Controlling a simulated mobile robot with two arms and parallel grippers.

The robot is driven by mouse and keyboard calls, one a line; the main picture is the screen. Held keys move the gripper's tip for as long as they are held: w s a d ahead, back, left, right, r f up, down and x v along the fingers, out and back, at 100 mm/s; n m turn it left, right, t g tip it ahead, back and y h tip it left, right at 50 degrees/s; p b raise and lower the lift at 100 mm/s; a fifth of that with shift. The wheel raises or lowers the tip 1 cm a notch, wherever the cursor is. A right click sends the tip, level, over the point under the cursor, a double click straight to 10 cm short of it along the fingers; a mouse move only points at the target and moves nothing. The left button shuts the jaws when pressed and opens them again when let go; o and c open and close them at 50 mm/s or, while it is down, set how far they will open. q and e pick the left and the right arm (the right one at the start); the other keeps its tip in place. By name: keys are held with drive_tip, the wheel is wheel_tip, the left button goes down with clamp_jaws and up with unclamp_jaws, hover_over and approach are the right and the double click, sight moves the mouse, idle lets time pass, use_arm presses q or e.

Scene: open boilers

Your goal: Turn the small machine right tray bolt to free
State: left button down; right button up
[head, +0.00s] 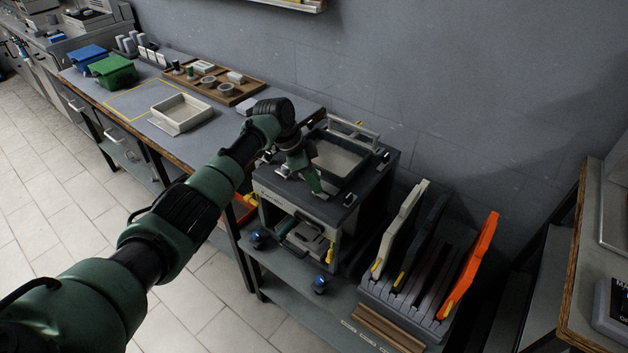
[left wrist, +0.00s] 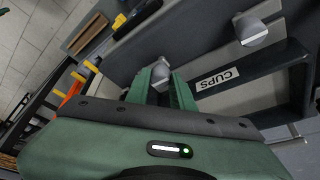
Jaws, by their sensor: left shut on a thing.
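The small machine (head: 290,203) is a dark box with a shallow open tray (head: 342,158) on top. My left gripper (head: 320,190) reaches down over the tray's front edge. In the left wrist view its green fingers (left wrist: 161,86) are shut on the right tray bolt (left wrist: 160,69), whose pale head shows between them. A second pale bolt (left wrist: 251,30) stands to the right in that view, apart from the fingers, near a "CUPS" label (left wrist: 217,78). The fingers and hand partly hide the tray front. My right gripper is not in view.
A rack (head: 415,290) with upright panels, one orange (head: 474,262), stands close to the machine's right. Blue knobs (head: 320,284) stick out at the lower shelf. A bench to the left holds a pale open tray (head: 181,112) and a green bin (head: 113,71). A wall is behind.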

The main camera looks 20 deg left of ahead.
use_arm(q)
drive_tip(key=c, duration=1.2)
unclamp_jaws()
drive_tip(key=shift+c, duration=0.2)
drive_tip(key=b+v, duration=0.1)
drive_tip(key=v, duration=0.6)
drive_tip(key=shift+a+r, duration=0.15)
drive_tip(key=shift+r, duration=0.2)
